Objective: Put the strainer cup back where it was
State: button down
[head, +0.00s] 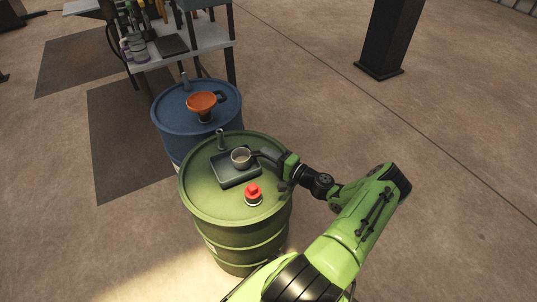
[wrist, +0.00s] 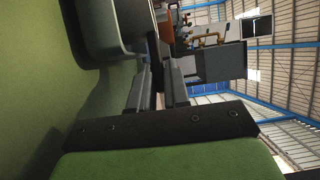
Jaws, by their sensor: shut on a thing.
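The strainer cup (head: 241,157), a small round metal cup with a pale inside, is upright at the dark square tray (head: 236,180) on the green drum (head: 210,207). I cannot tell whether it rests on the tray or hangs just above it. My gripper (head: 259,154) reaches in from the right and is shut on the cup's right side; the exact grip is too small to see. In the wrist view my two fingers (wrist: 159,88) point away, close together, low beside the green drum top. The held part is mostly hidden there.
A red-capped item (head: 253,194) stands on the green drum in front of the tray, close below my arm. A blue drum (head: 171,113) behind holds an orange funnel (head: 201,103). A cluttered bench (head: 205,38) stands farther back. A dark pillar (head: 390,38) stands back right; floor on the right is clear.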

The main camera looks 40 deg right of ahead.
jog(key=shift+f, duration=0.4)
jog(key=c, duration=1)
grip_release()
jog(key=s+d+p, duration=0.1)
jog(key=s, duration=0.9)
jog(key=s+d+p, duration=0.1)
jog(key=s, duration=0.4)
jog(key=shift+s+d+f+p, duration=0.15)
jog(key=shift+s+d+p, duration=0.15)
jog(key=shift+p, duration=0.05)
jog(key=shift+w, duration=0.1)
